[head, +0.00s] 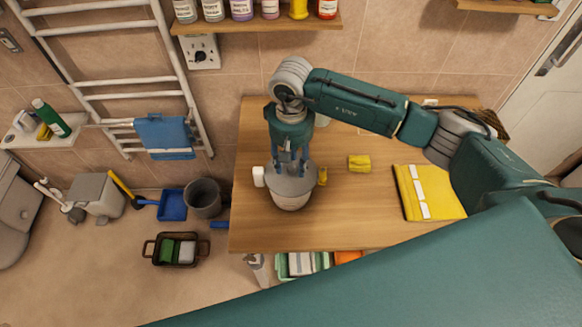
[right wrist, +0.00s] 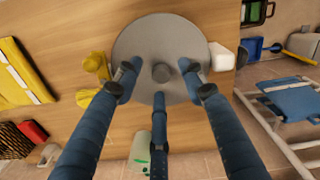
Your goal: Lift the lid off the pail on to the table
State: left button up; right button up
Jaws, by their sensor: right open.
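The pail (head: 291,200) stands upright on the wooden table (head: 350,228), near its left front part. Its round grey lid (head: 285,184) lies on top, and in the right wrist view the lid (right wrist: 138,48) shows a small round knob (right wrist: 161,72) at its middle. My right gripper (head: 290,165) points down over the lid. In the right wrist view its fingers (right wrist: 160,80) are spread around the knob, open and apart from it. The pail's body is hidden under the lid there. My left gripper is not in view.
A white block (head: 258,176) and a yellow object (head: 323,176) stand close beside the pail. A yellow sponge (head: 359,163) and a folded yellow cloth (head: 428,192) lie to the right. The table's front middle is clear. A shelf of bottles (head: 258,24) hangs behind.

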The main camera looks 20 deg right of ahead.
jog(key=shift+f, duration=0.9)
jog(key=shift+c, duration=0.5)
grip_shut()
jog(key=shift+r, duration=0.1)
